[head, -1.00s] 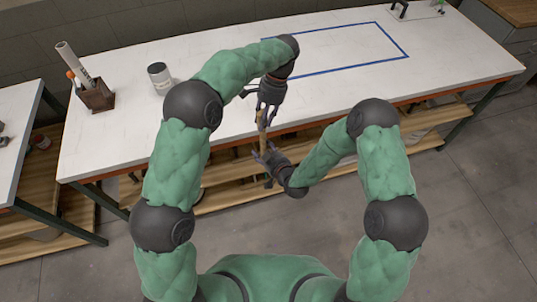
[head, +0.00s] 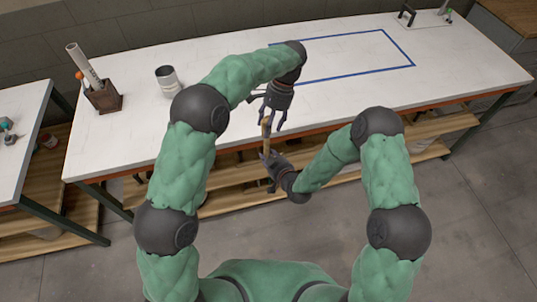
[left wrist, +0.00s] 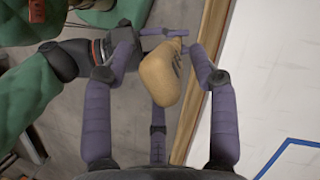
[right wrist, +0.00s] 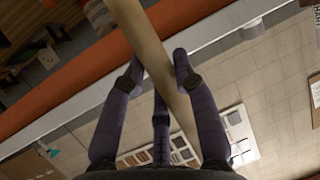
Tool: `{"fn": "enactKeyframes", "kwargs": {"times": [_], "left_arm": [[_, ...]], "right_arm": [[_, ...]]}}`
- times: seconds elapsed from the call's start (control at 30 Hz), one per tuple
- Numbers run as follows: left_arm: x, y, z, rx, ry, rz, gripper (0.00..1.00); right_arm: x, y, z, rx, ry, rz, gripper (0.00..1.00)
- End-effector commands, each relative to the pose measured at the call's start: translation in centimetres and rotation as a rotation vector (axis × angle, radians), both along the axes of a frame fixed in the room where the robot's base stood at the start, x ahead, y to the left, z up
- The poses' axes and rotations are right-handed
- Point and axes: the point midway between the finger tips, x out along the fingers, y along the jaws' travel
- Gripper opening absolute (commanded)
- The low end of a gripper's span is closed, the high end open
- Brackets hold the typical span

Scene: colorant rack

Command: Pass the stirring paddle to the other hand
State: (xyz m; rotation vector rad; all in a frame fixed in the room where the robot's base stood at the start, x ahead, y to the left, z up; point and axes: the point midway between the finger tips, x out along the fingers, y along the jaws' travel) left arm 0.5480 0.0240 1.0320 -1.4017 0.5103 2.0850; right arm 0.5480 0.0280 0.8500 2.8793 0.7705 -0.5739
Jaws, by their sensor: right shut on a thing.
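The wooden stirring paddle (head: 266,129) is held over the floor in front of the table, between my two grippers. My right gripper (head: 267,155) is shut on its lower part. In the right wrist view the pale shaft (right wrist: 150,45) runs between the right fingers (right wrist: 158,72). My left gripper (head: 275,121) is above, pointing down at the upper end. In the left wrist view the paddle's broad end (left wrist: 160,78), with a dark mark, lies between the spread left fingers (left wrist: 163,62), with gaps on both sides.
The white table (head: 215,60) carries a wooden holder (head: 104,97) with rods, a white-and-dark can (head: 167,79) and a blue taped rectangle (head: 345,77). The table's front edge is close behind the grippers. A wooden shelf (head: 225,196) lies below. Another table (head: 22,115) stands at left.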

Motion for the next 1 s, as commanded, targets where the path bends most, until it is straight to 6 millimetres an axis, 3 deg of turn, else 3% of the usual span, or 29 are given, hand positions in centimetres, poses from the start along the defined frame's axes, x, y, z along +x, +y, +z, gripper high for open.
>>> {"fn": "enactKeyframes", "kwargs": {"times": [0.33,0.7,1.0], "left_arm": [[0.4,-0.3,1.1,0.001,0.0,0.0,0.59],[2.5,-2.1,7.5,-0.001,-0.002,0.0,0.59],[3.4,-2.8,10.5,0.001,-0.001,0.0,0.59]], "right_arm": [[0.1,-0.1,0.1,0.0,-0.002,-0.002,0.0],[0.1,-0.1,0.1,0.001,-0.003,-0.003,0.0],[0.1,-0.1,0.1,0.001,-0.003,-0.003,0.0]]}}
